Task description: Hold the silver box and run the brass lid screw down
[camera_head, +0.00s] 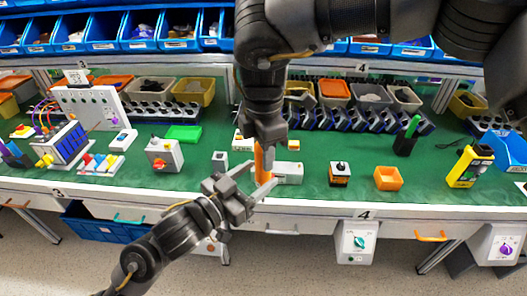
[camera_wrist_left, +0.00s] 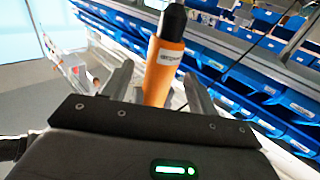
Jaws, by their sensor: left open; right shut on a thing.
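A light grey, silver-looking box (camera_head: 290,172) lies on the green bench top just right of an orange tool (camera_head: 262,163). I cannot make out a brass lid screw. My right gripper (camera_head: 264,138) reaches down from above and is shut on the upper end of the orange tool, which stands upright. My left gripper (camera_head: 258,180) is open, its fingers around the lower part of the tool. In the left wrist view the orange tool (camera_wrist_left: 163,72) rises between the parted left fingers (camera_wrist_left: 155,85); I cannot tell if they touch it.
A grey box with a red knob (camera_head: 164,155) and a small grey block (camera_head: 220,160) stand to the left. Bins line the back.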

